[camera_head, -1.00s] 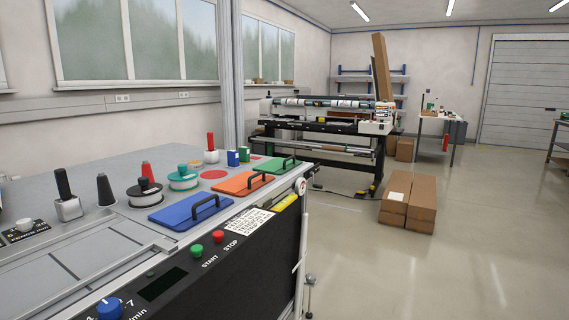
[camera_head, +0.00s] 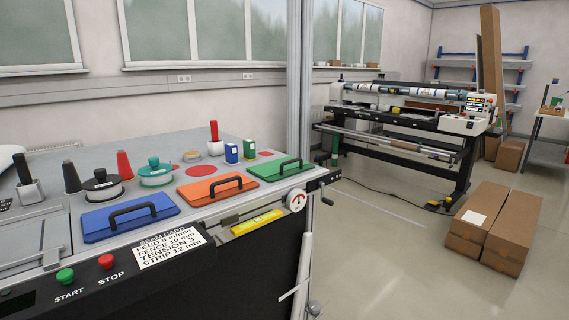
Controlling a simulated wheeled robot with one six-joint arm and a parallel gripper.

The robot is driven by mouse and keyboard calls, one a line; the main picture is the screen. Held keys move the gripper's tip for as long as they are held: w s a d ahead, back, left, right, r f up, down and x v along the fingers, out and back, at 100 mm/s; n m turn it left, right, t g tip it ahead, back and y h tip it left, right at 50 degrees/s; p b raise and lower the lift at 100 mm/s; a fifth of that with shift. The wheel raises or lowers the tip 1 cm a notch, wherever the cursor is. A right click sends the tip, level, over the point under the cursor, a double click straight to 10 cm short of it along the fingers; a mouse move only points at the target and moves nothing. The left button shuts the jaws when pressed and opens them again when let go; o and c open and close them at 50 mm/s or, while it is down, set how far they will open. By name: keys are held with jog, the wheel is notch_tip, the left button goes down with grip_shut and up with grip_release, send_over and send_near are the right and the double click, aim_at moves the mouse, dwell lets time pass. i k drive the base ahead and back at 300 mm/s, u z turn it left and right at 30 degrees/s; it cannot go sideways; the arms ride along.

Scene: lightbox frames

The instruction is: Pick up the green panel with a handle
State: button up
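The green panel (camera_head: 266,174) lies flat at the right end of the grey worktop, with a dark handle (camera_head: 289,166) standing up from it. To its left lie an orange panel (camera_head: 203,195) and a blue panel (camera_head: 104,225), each with a similar dark handle. The green panel is the farthest right of the three, near the worktop's right corner. My gripper is not in view.
A yellow level (camera_head: 256,222) and a dial gauge (camera_head: 297,201) are on the front edge. Cardboard boxes (camera_head: 497,224) stand on the floor at right, with clear floor before them.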

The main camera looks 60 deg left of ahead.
aim_at(271, 172)
jog(key=u, duration=0.5)
jog(key=i, duration=1.25)
jog(key=u, duration=1.8)
jog(key=i, duration=0.8)
jog(key=u, duration=0.8)
